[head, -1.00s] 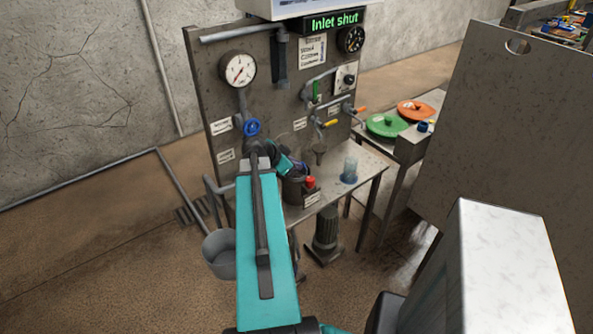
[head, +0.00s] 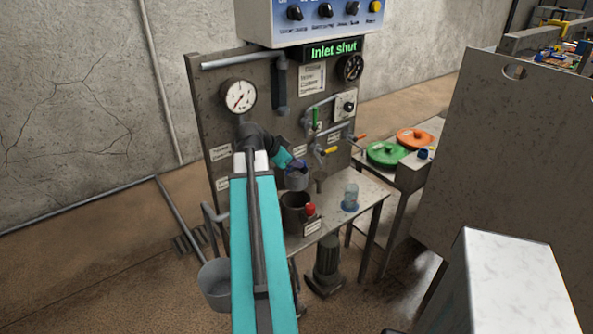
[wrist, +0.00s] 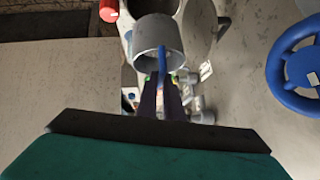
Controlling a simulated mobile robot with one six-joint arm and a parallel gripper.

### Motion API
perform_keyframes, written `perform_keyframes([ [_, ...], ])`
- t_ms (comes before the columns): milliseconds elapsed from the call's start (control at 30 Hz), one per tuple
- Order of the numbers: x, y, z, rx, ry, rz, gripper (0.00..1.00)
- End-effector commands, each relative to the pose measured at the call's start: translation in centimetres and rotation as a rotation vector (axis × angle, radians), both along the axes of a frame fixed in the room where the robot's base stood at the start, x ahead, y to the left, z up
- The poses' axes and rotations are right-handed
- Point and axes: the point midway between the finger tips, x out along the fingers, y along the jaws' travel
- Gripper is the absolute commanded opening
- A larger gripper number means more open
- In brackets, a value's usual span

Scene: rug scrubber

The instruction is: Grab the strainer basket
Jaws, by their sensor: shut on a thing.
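The strainer basket (head: 296,180) is a small grey cylinder with a blue handle. In the head view it hangs just above the dark strainer pot (head: 293,212), clear of its rim. My gripper (head: 298,166) is shut on the basket's handle. In the wrist view the basket (wrist: 157,38) shows beyond my gripper (wrist: 164,82), with the blue handle between the dark fingers. The pot's round mouth (wrist: 128,38) is partly hidden behind the basket there. My arm hides part of the panel in the head view.
The steel panel (head: 215,120) stands close behind, with a gauge (head: 238,96), pipes and valves. A red knob (head: 310,209) sits beside the pot. A blue handwheel (wrist: 298,68) is at the wrist view's right. A bucket (head: 215,284) hangs lower left.

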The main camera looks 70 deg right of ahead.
Motion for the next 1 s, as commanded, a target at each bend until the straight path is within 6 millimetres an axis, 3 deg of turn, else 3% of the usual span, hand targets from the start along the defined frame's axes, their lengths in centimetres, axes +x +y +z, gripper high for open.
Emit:
perform_keyframes([
  [267,0.00,0.01,1.16,0.000,0.001,0.001,0.00],
  [1000,0.04,0.03,1.18,0.000,0.000,0.001,0.00],
])
